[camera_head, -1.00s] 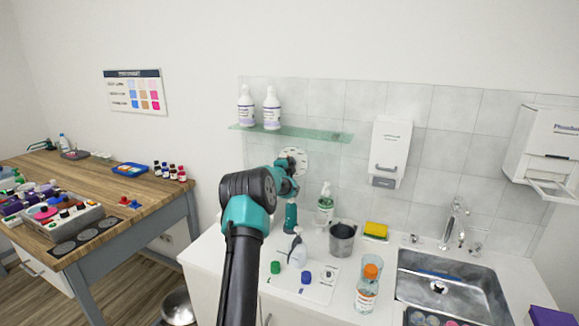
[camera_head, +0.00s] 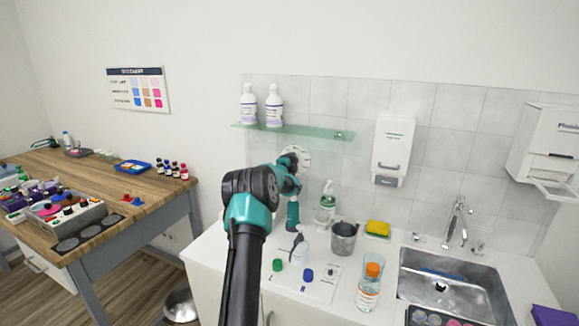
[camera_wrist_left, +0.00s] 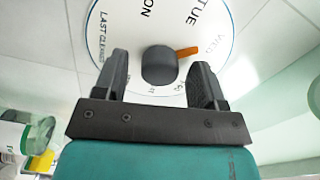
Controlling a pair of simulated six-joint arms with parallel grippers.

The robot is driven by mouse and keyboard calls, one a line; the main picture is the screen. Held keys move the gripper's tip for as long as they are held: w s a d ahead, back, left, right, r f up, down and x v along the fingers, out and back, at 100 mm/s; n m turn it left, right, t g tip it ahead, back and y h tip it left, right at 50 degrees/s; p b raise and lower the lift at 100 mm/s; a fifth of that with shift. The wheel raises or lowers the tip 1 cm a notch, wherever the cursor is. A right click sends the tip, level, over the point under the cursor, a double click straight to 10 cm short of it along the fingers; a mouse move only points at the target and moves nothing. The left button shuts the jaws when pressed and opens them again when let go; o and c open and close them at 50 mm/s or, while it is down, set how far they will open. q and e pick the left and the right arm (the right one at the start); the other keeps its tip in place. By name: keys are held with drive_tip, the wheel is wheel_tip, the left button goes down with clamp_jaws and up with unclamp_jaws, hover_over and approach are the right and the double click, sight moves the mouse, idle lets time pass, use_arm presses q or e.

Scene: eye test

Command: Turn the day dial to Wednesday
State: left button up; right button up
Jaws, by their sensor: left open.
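The day dial (camera_head: 301,155) is a round white disc on the tiled wall, partly hidden by my left arm. In the left wrist view the dial (camera_wrist_left: 222,22) fills the top, with MON, TUE, WED and LAST CLEANED printed on it. Its dark grey knob (camera_wrist_left: 158,66) has an orange pointer (camera_wrist_left: 188,51), which points about at the WED label. My left gripper (camera_wrist_left: 160,62) is open, one finger on each side of the knob; I cannot tell if either touches it. In the head view this gripper (camera_head: 291,167) is small, close to the dial. My right gripper is not in view.
A glass shelf (camera_head: 310,132) with two white bottles runs above the dial. Below stand a soap bottle (camera_head: 326,204), a metal cup (camera_head: 343,238), a yellow sponge (camera_head: 378,228) and an orange-capped bottle (camera_head: 369,288). The sink (camera_head: 455,280) is at the right.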

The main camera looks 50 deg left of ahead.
use_arm(q)
drive_tip(key=shift+s, duration=0.1)
drive_tip(key=v, duration=1.7)
drive_tip(key=shift+s+d, duration=0.1)
